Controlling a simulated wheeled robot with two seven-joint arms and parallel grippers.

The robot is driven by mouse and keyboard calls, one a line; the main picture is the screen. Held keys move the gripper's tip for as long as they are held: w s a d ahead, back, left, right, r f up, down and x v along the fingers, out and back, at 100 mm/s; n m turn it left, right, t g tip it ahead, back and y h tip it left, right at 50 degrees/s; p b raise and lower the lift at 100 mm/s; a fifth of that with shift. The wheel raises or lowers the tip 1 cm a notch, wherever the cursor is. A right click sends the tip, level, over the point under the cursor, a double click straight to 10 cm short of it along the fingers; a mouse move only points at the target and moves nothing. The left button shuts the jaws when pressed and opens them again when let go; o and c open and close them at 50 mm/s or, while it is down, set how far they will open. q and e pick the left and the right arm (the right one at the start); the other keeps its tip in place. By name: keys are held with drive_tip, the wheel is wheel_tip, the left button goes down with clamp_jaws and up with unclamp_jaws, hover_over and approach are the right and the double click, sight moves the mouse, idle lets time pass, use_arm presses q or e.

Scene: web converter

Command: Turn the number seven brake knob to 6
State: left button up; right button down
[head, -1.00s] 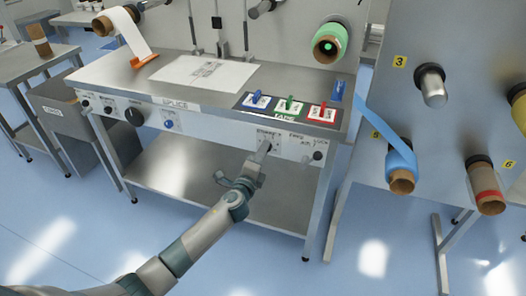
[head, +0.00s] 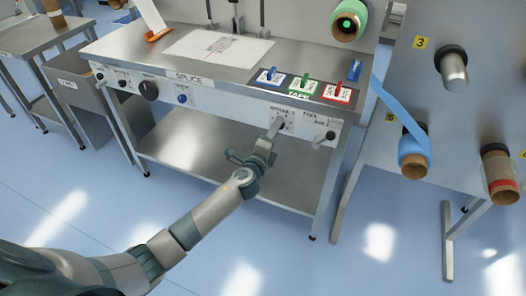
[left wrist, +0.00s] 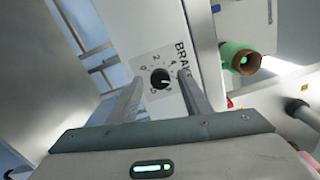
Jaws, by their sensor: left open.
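The brake knob (left wrist: 160,78) is a small round black dial on a white label marked "BRAK", with numbers around it. A pale mark shows on its lower right side; I cannot read exactly which number it points to. My left gripper (left wrist: 160,80) is open, its two fingers on either side of the knob in the left wrist view. I cannot tell whether they touch it. In the head view my left gripper (head: 275,130) is at the bench's front panel, under the brake label (head: 283,114), and covers most of the knob. My right gripper is not in view.
Another knob (head: 330,136) is close to the right on the front panel (head: 215,103). Blue, green and red tape switches (head: 304,82) are on the bench top above. A stand with rolls (head: 415,155) is at the right. The lower shelf (head: 200,150) is bare.

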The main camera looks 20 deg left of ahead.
use_arm(q)
drive_tip(key=s+b, duration=0.1)
drive_tip(key=s, duration=1.6)
drive_tip(key=shift+a, duration=0.3)
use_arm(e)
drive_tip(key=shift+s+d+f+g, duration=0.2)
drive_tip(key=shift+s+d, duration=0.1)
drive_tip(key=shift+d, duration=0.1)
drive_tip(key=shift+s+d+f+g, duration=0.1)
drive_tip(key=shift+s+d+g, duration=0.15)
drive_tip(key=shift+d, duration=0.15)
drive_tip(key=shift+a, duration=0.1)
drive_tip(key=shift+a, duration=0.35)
use_arm(q)
drive_tip(key=shift+f, duration=0.15)
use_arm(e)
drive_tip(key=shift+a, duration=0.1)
